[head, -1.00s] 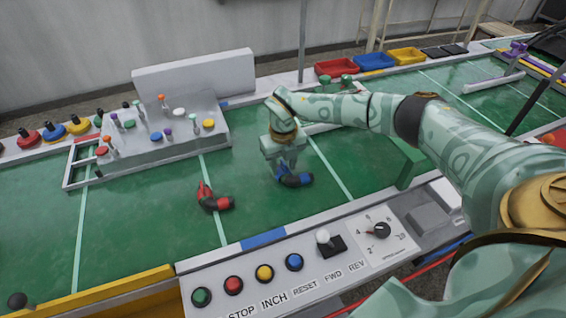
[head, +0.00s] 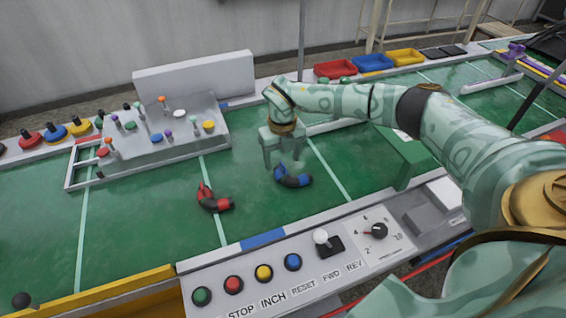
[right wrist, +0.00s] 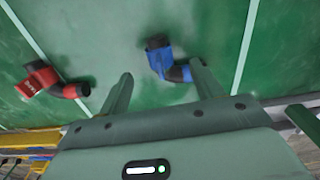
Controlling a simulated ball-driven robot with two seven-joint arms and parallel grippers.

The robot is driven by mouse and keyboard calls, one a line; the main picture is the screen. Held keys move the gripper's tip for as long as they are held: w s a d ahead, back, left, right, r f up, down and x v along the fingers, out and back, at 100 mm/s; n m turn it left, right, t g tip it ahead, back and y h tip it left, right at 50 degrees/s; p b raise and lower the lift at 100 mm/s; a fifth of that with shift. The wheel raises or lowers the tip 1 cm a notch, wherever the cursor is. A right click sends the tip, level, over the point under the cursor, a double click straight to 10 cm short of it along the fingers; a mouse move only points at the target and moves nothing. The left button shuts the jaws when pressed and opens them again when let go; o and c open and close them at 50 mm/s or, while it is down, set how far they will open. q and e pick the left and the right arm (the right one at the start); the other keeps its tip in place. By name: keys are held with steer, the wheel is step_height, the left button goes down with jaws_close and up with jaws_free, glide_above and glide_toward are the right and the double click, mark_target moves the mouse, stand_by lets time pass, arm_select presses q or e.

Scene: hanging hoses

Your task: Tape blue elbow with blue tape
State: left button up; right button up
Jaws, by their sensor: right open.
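The blue elbow (head: 293,179), blue with dark ends, lies on the green belt right of the red elbow. My right gripper (head: 281,161) is just above and behind it, open with its fingers apart and nothing held. In the right wrist view, the blue elbow (right wrist: 159,60) lies beyond and between the fingertips of my right gripper (right wrist: 161,71), its dark end near the right finger. A blue disc with a black top (head: 54,132) stands at the far left, between a red and a yellow one; I cannot tell whether it is tape. My left gripper is out of view.
The red elbow (head: 213,199) lies on the belt to the left. A grey tray of coloured parts (head: 180,150) stands behind it. The button panel (head: 245,285) runs along the front. Coloured bins (head: 373,63) stand at the back. The belt around the elbows is clear.

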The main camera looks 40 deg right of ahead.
arm_select(q)
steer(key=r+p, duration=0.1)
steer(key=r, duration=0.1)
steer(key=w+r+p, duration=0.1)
steer(key=p, duration=0.1)
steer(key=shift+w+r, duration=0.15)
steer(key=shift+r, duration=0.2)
arm_select(e)
step_height(320, 180, up, 13)
